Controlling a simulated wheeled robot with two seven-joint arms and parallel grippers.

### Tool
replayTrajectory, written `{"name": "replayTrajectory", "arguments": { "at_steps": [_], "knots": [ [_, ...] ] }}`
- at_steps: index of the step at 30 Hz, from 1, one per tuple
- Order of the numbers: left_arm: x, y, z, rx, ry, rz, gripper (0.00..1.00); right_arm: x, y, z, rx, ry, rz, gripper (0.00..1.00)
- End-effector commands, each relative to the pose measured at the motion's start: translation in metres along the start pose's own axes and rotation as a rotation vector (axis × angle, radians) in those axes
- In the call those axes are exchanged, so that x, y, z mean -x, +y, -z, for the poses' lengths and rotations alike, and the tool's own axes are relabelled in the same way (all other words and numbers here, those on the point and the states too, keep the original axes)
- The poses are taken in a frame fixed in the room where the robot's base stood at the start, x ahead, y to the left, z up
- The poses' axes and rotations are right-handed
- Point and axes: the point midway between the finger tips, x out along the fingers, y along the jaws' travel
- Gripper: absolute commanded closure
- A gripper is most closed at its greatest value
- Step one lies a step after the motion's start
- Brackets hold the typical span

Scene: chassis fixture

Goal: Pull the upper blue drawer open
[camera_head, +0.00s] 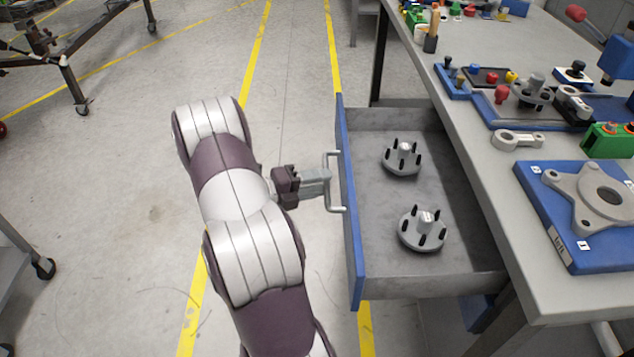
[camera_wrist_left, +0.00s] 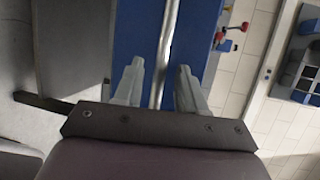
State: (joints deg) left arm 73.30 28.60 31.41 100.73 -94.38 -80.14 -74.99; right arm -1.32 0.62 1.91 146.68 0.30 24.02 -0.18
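The upper blue drawer (camera_head: 349,225) stands well out from the workbench in the head view, its grey inside showing. Its blue front faces left and carries a metal bar handle (camera_head: 331,185). My left gripper (camera_head: 325,183) is at this handle. In the left wrist view the handle bar (camera_wrist_left: 168,40) runs between the two fingers of my left gripper (camera_wrist_left: 160,75), with gaps showing on both sides, so the fingers look open around it. Whether a finger touches the bar I cannot tell. My right gripper is in neither view.
Two grey hubs with dark studs, one at the back (camera_head: 402,157) and one nearer (camera_head: 423,228), lie in the drawer. The workbench (camera_head: 480,130) at right holds several parts and a blue fixture plate (camera_head: 570,245).

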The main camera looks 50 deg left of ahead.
Motion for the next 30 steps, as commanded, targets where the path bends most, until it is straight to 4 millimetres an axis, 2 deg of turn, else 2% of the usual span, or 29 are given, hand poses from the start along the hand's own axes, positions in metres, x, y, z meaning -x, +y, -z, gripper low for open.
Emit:
{"name": "replayTrajectory", "arguments": {
  "at_steps": [4,7,15,20,24,30],
  "knots": [
    [0.002,0.0,0.0,0.0,-0.001,0.0,0.6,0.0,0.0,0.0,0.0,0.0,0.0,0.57],
    [0.014,-0.001,-0.001,-0.001,-0.004,0.001,0.6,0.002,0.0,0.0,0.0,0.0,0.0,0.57],
    [0.086,-0.001,-0.001,0.0,-0.005,0.0,0.6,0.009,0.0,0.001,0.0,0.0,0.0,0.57],
    [0.116,0.0,-0.001,0.0,-0.004,0.0,0.6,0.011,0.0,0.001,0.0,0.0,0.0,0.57],
    [0.127,0.0,0.0,0.001,-0.001,0.001,0.6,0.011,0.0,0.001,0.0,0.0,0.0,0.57],
    [0.127,0.0,0.0,0.001,0.001,0.0,0.6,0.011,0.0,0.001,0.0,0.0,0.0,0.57]
  ]
}}
